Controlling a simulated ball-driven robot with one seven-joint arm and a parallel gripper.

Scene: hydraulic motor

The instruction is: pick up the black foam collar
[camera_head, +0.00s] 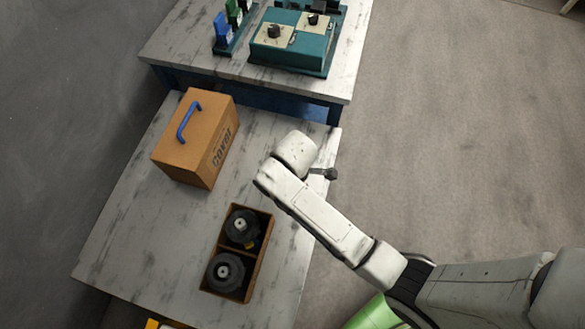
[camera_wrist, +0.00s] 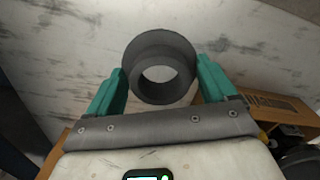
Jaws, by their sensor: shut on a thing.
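The black foam collar (camera_wrist: 158,47) is a dark grey ring with a stepped rim and a round hole through it. It shows in the wrist view, between the two teal fingers of my gripper (camera_wrist: 161,72). My gripper is shut on its outer sides, left and right. Pale marbled tabletop shows behind the collar. In the head view my arm reaches over the table's right edge, and its white links hide most of the gripper. A small dark part (camera_head: 328,174) shows beside the wrist there; I cannot tell whether it is the collar.
An open brown box (camera_head: 262,262) on the near table (camera_head: 150,250) holds two black round parts. A brown case (camera_head: 196,140) with a blue handle stands at the table's back left. A teal unit (camera_head: 290,52) with knobs sits on the far table. Open floor lies right.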

